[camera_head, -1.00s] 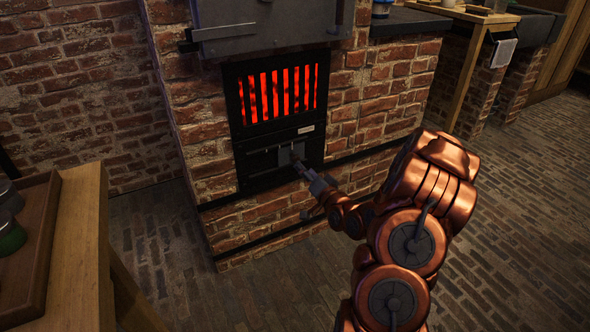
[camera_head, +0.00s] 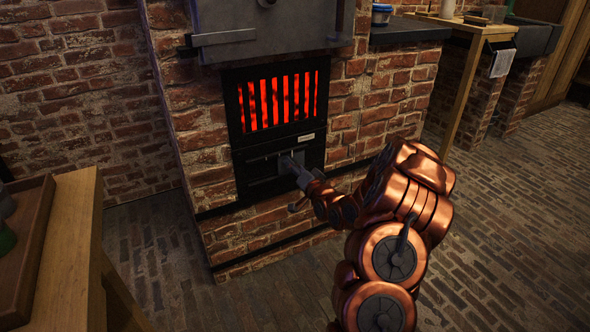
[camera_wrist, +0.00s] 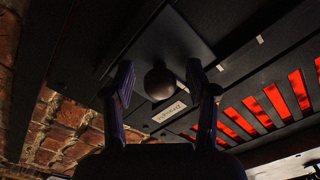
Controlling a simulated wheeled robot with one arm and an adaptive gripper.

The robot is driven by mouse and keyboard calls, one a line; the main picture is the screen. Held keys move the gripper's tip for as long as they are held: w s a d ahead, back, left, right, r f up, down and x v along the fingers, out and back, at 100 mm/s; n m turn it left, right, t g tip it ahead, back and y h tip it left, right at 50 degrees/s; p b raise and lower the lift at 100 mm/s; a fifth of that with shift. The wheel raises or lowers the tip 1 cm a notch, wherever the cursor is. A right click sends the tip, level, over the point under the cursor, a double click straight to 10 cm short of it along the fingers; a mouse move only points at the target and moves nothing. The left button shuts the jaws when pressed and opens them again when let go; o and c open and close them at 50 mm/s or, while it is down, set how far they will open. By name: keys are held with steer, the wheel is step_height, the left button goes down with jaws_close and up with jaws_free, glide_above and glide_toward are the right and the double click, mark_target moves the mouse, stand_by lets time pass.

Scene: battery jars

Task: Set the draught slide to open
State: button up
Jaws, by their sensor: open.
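The draught slide (camera_wrist: 172,42) is a dark flat plate with a round dark knob (camera_wrist: 160,84), set in the black stove front below the glowing grate. In the head view the slide is mostly hidden behind my gripper (camera_head: 288,164). In the wrist view my gripper (camera_wrist: 159,78) is open, with one finger on each side of the knob. I see gaps between the fingers and the knob; contact cannot be made out.
The red-glowing barred grate (camera_head: 279,97) is just above the slide. Brick wall (camera_head: 350,105) surrounds the stove front. A wooden table (camera_head: 78,235) stands at the left; the brick floor between is clear.

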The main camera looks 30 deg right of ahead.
steer(key=shift+c, duration=0.2)
jaws_close()
stand_by(0.3)
